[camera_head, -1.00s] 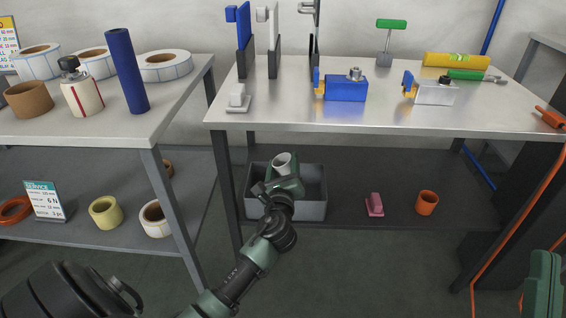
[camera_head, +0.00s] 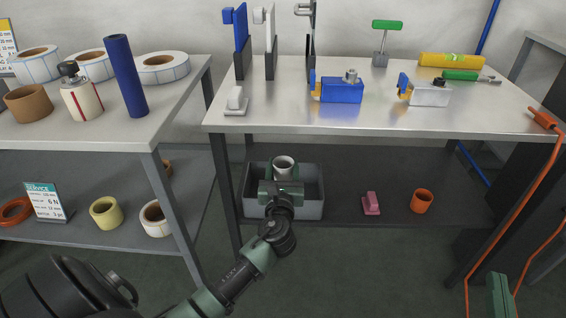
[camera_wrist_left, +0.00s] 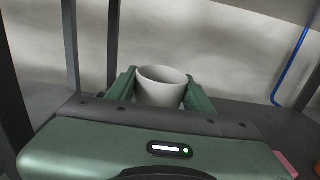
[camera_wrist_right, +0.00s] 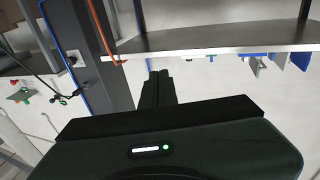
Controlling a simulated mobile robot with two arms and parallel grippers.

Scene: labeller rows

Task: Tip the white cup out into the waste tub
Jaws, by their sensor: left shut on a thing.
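The white cup (camera_head: 284,172) is between the fingers of my left gripper (camera_head: 282,182), which is shut on it. In the left wrist view the cup (camera_wrist_left: 162,88) stands about upright, mouth up, with a green finger on each side. Its contents cannot be seen. The grey waste tub (camera_head: 312,209) is on the lower shelf of the right bench. The cup overlaps the tub's opening in the head view, and my gripper hides part of the tub. My right gripper (camera_head: 500,290) is at the lower right, empty, its fingers together in the right wrist view (camera_wrist_right: 158,80).
A pink block (camera_head: 371,204) and an orange ring (camera_head: 422,201) stand on the shelf right of the tub. The benchtop (camera_head: 270,110) above holds clamps and tools. A bench leg (camera_head: 223,185) is just left of the tub. An orange cable (camera_head: 515,215) hangs near my right gripper.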

